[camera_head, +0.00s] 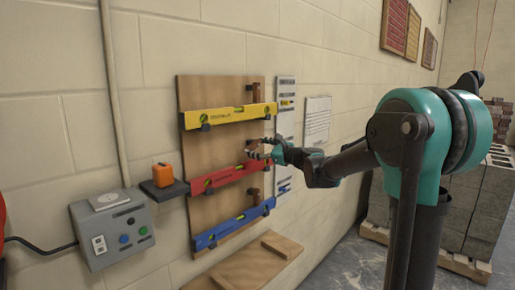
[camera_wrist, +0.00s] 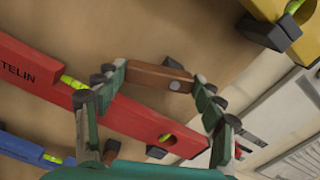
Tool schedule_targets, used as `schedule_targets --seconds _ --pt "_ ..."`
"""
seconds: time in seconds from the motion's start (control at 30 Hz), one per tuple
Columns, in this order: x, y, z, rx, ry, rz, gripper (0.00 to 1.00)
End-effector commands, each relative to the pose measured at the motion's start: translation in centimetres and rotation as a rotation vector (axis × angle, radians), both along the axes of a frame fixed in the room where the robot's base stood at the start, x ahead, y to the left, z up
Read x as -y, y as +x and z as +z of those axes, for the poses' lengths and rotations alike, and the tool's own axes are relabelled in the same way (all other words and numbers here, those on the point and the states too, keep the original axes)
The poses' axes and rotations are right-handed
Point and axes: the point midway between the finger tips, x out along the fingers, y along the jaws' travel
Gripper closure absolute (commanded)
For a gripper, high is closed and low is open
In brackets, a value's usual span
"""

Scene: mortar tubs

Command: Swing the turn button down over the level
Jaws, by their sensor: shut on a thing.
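The red level (camera_head: 228,178) lies across the wooden board, between the yellow level and the blue one. It also shows in the wrist view (camera_wrist: 120,112). A brown wooden turn button (camera_wrist: 155,77) with a grey round pivot lies just above the red level's upper edge in the wrist view. It runs roughly along the level and does not cross its face. My gripper (camera_wrist: 162,79) has its fingertips at the button's two ends, shut on it. In the head view my gripper (camera_head: 262,149) covers most of this button.
A yellow level (camera_head: 228,116) sits above and a blue level (camera_head: 235,228) below, each near its own turn button. An orange box (camera_head: 163,175) stands on a small shelf to the left, above a grey control box (camera_head: 115,228). A wooden ledge (camera_head: 283,246) projects below.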

Motion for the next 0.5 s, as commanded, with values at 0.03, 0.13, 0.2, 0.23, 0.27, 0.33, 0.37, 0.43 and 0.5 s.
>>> schedule_targets --seconds 0.03,0.13,0.2,0.23,0.27,0.33,0.37,0.43,0.5 --pt "0.01 -0.01 -0.08 0.020 -0.016 0.001 0.60" --pt "0.04 0.02 -0.20 0.076 -0.059 0.000 0.60" --pt "0.05 0.04 -0.30 0.114 -0.089 0.000 0.60" --pt "0.06 0.05 -0.34 0.131 -0.102 0.000 0.60" --pt "0.08 0.07 -0.37 0.148 -0.116 0.000 0.60" --pt "0.10 0.09 -0.44 0.184 -0.143 0.000 0.60" --pt "0.10 0.10 -0.48 0.199 -0.155 0.000 0.60" --pt "0.13 0.13 -0.55 0.230 -0.180 0.000 0.60" --pt "0.15 0.16 -0.60 0.259 -0.202 0.000 0.60"
